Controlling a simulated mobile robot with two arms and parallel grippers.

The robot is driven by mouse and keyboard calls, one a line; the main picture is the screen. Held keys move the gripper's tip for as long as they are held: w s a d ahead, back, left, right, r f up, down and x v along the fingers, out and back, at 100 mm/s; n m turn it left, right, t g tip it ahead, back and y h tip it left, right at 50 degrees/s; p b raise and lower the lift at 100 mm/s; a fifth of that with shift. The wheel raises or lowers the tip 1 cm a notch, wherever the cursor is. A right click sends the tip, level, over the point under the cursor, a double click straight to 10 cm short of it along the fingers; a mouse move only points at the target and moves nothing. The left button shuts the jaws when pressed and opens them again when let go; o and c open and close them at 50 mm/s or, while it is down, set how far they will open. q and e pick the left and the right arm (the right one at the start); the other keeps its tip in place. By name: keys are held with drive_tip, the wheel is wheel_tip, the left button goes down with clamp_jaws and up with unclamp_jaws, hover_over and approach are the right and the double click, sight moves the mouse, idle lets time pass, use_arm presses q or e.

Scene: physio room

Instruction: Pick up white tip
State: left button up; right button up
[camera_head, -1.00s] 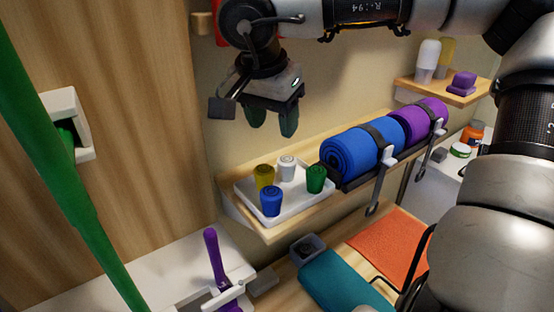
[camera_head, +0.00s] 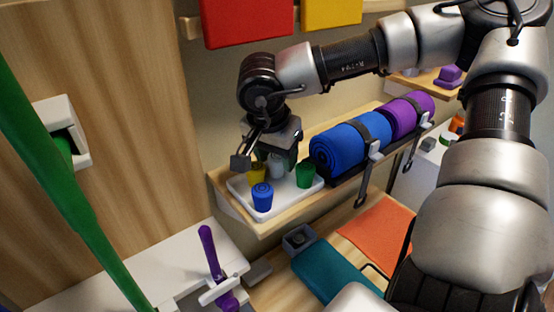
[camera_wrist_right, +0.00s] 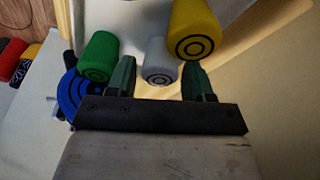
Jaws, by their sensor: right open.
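The white tip (camera_head: 277,171) stands on a white tray (camera_head: 297,200), partly hidden by my right gripper (camera_head: 274,160). In the right wrist view the white tip (camera_wrist_right: 160,58) shows between the two green fingers of my right gripper (camera_wrist_right: 157,66). The fingers are open, one on each side of it; I cannot tell whether they touch it. A yellow tip (camera_head: 257,173), a blue tip (camera_head: 262,197) and a green tip (camera_head: 306,175) stand around it on the tray. My left gripper is out of view.
The tray is on a wooden shelf (camera_head: 222,190) against the wall. A blue rolled mat (camera_head: 345,145) and a purple one (camera_head: 405,115) lie strapped to the right. In the wrist view the green tip (camera_wrist_right: 98,57) and yellow tip (camera_wrist_right: 193,30) are close beside the fingers.

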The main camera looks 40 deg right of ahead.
drive_tip(key=c, duration=0.7)
drive_tip(key=shift+r, duration=0.15)
drive_tip(key=shift+r, duration=0.2)
drive_tip(key=b+v, duration=0.1)
drive_tip(key=v, duration=0.2)
drive_tip(key=shift+d+r+b, duration=0.35)
drive_tip(key=shift+d, duration=0.05)
drive_tip(key=s+d+r+b, duration=0.1)
drive_tip(key=s+r, duration=0.1)
drive_tip(key=s, duration=0.1)
drive_tip(key=s+d+r, duration=0.1)
drive_tip(key=s+r, duration=0.1)
drive_tip(key=s, duration=0.2)
drive_tip(key=s+d+r+b, duration=0.1)
drive_tip(key=s+r, duration=0.1)
drive_tip(key=s, duration=0.2)
drive_tip(key=shift+r+b, duration=0.35)
drive_tip(key=shift+r, duration=0.05)
